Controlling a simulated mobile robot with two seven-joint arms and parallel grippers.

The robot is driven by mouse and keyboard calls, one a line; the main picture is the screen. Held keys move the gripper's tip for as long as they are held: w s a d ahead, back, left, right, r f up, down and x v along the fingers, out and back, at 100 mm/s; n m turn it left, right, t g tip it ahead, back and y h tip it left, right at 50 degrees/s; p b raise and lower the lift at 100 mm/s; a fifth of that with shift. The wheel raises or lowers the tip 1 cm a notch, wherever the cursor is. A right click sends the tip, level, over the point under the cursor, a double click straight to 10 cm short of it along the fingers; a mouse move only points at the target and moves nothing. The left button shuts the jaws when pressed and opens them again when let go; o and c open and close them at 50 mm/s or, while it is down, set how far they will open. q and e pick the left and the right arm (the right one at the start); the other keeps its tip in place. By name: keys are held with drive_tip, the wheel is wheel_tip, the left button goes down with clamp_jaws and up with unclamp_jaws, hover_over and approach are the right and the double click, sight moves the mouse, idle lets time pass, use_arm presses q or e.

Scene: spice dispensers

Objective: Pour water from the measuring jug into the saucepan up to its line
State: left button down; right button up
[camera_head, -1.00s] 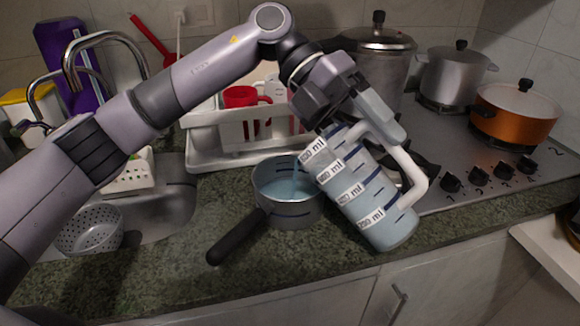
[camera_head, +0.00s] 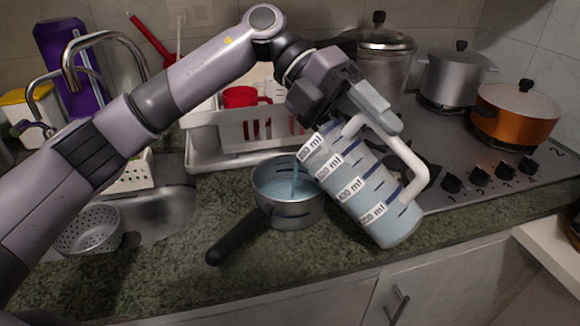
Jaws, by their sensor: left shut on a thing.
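The measuring jug (camera_head: 365,190) is a clear jug with a white handle, ml labels and bluish water inside. It is tilted, its mouth toward the upper left, over the right side of the saucepan. My left gripper (camera_head: 372,118) is shut on the jug near its handle and mouth. A thin stream of water (camera_head: 295,180) falls into the saucepan. The saucepan (camera_head: 289,211) is metal with a dark handle (camera_head: 238,238) and stands on the counter, holding bluish water. Dark line marks show on its inner and outer walls. My right gripper is not in view.
A white dish rack (camera_head: 215,148) with a red mug (camera_head: 240,97) stands behind the saucepan. A sink with a colander (camera_head: 88,232) is at the left. The stove (camera_head: 480,150) with several pots, including an orange pot (camera_head: 514,112), is at the right.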

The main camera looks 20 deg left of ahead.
use_arm(q)
drive_tip(key=shift+a+r, duration=0.15)
drive_tip(key=shift+r, duration=0.15)
idle(0.9)
